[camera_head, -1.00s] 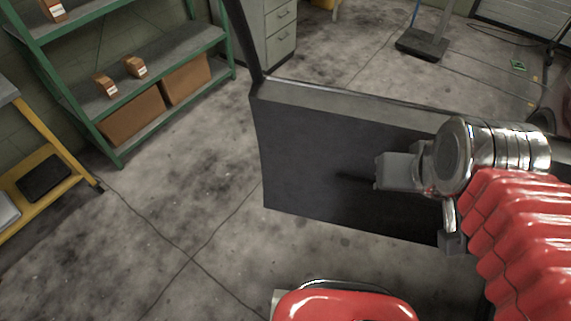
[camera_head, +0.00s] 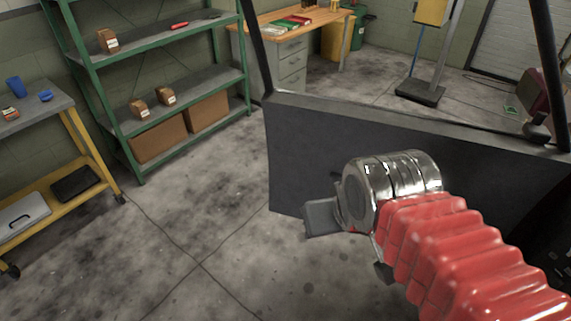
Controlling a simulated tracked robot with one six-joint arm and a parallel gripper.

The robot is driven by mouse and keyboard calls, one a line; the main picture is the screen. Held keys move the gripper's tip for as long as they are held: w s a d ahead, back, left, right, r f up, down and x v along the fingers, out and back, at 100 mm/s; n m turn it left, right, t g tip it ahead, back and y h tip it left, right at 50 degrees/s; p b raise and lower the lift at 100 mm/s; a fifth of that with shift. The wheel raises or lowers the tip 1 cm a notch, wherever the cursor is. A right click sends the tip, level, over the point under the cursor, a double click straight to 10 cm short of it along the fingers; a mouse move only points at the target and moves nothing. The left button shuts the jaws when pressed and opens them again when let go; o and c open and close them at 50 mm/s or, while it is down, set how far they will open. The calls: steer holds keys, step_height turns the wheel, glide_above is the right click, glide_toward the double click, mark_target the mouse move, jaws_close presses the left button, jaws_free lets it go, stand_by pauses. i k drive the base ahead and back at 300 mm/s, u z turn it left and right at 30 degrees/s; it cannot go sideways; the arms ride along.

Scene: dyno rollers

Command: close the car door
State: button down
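The car door (camera_head: 310,140) stands open across the middle of the view, its dark inner panel facing me and its black window frame rising above. My arm, with a red ribbed sleeve and a chrome wrist, reaches in from the lower right. My gripper (camera_head: 316,218) is in front of the lower left part of the panel, pointing left. I cannot tell whether it touches the door. Its fingers are seen from the side and partly hidden by the wrist, so their opening does not show. The car body is mostly out of view.
Green shelving (camera_head: 185,95) with boxes stands at the back left. A yellow cart (camera_head: 65,195) is at the left edge. A wooden workbench (camera_head: 300,25) with drawers is behind the door. The concrete floor (camera_head: 190,220) left of the door is clear.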

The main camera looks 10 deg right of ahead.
mark_target(312, 138)
steer(key=u, duration=0.35)
steer(key=i, duration=0.9)
steer(key=u, duration=0.65)
steer(key=i, duration=1.4)
steer(key=z, duration=0.5)
steer(key=i, duration=0.65)
steer(key=z, duration=0.95)
steer(key=i, duration=0.7)
steer(key=z, duration=0.45)
